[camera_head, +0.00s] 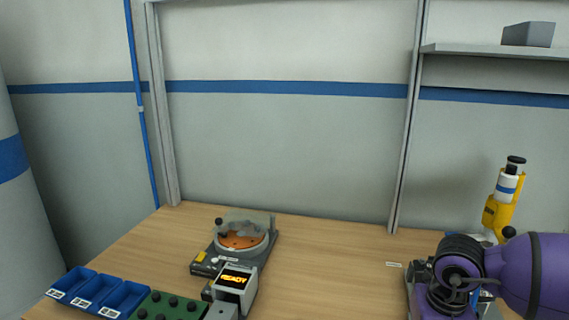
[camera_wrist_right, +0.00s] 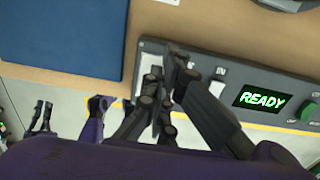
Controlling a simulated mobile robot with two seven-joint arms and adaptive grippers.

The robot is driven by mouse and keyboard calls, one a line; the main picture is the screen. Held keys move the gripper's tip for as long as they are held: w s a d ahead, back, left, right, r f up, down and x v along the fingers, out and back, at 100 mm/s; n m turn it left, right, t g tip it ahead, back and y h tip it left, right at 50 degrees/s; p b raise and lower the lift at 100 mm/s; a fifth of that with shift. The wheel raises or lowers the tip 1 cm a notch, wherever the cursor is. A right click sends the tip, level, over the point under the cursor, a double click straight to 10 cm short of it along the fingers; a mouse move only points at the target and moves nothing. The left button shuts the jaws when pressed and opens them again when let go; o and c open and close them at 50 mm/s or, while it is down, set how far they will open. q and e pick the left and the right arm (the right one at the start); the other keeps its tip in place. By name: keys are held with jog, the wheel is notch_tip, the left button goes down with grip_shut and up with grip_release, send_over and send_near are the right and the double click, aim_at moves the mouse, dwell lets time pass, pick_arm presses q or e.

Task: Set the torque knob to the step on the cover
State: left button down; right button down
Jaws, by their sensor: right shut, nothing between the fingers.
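My right arm comes in from the right in the head view, and its purple links hide most of a grey unit at the table's right edge. In the right wrist view my right gripper (camera_wrist_right: 172,80) is shut and empty, over a grey panel (camera_wrist_right: 233,76) with a green READY display (camera_wrist_right: 264,99). I cannot tell if its fingertips touch the panel. A yellow tool (camera_head: 497,213) with a white, blue-banded barrel and black top (camera_head: 515,160) stands upright at the right. I cannot pick out the torque knob or a step mark on a cover for certain.
A device with a clear lid over an orange dish (camera_head: 242,238) stands mid-table, behind a box with an orange display (camera_head: 234,280). Blue bins (camera_head: 98,290) and a green pegged block (camera_head: 168,307) are front left. The table centre right is clear.

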jog(key=shift+s+a+f, duration=0.2)
jog(key=shift+s+f, duration=0.4)
jog(key=shift+f, duration=0.05)
jog(key=shift+d+p, duration=0.4)
jog(key=shift+p, duration=0.1)
jog(key=shift+s+d+p, duration=0.1)
jog(key=shift+d+p, duration=0.2)
jog(key=shift+d, duration=0.25)
jog(key=shift+d+r, duration=0.1)
jog(key=shift+r, duration=0.05)
jog(key=shift+d+r, duration=0.1)
jog(key=shift+r, duration=0.05)
jog(key=shift+w+d, duration=0.1)
jog(key=shift+w, duration=0.15)
